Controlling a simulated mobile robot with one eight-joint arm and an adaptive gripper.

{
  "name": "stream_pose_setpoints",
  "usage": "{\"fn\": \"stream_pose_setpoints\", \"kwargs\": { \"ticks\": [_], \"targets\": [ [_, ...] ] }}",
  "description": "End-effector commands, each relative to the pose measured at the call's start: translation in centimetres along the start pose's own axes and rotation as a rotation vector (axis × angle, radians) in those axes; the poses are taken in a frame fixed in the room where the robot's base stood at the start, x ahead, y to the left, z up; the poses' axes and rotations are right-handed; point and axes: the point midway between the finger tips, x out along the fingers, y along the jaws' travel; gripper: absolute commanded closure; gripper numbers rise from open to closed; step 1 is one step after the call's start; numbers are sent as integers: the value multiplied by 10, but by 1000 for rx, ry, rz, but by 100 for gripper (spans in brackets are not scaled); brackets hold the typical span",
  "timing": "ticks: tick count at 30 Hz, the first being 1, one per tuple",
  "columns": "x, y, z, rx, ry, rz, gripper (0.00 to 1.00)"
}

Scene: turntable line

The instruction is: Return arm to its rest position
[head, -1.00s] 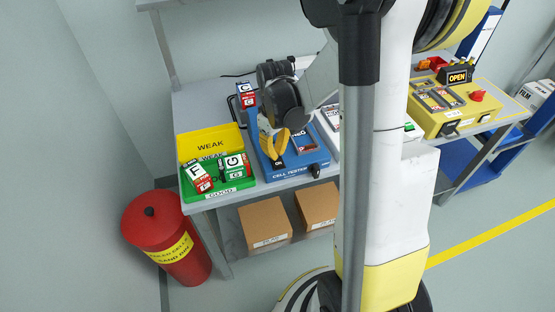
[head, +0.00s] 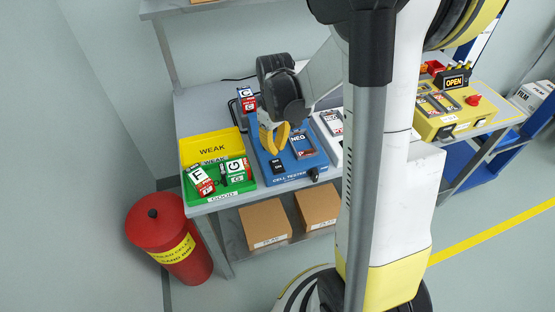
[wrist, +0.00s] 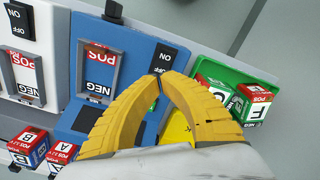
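My gripper (head: 272,152) has yellow fingers and hangs above the blue cell tester (head: 288,178). In the wrist view its fingertips (wrist: 158,76) meet over the tester's edge, near the black ON switch (wrist: 163,57), with nothing visible between them. The tester's cradle (head: 302,145), marked NEG, looks empty. The grey and black arm end (head: 290,100) reaches in from the upper right, beside my column.
A green GOOD tray (head: 222,197) holds cells F (head: 199,180) and G (head: 236,170). A yellow WEAK tray (head: 211,144) stands behind it. Cell C (head: 247,99) stands farther back. A red bin (head: 165,240) is at left, a yellow OPEN machine (head: 447,120) at right.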

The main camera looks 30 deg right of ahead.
Motion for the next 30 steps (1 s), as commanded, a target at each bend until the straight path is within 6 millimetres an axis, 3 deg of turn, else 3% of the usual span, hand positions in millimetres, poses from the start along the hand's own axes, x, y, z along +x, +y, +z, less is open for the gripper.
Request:
{"fn": "stream_pose_setpoints", "kwargs": {
  "ticks": [7, 25, 30],
  "targets": [
    [-23, 0, 0, 0, 0, 0, 100],
    [-26, -2, 0, 2, 6, 3, 100],
    [-58, -23, 3, 26, 70, 37, 100]
  ]
}}
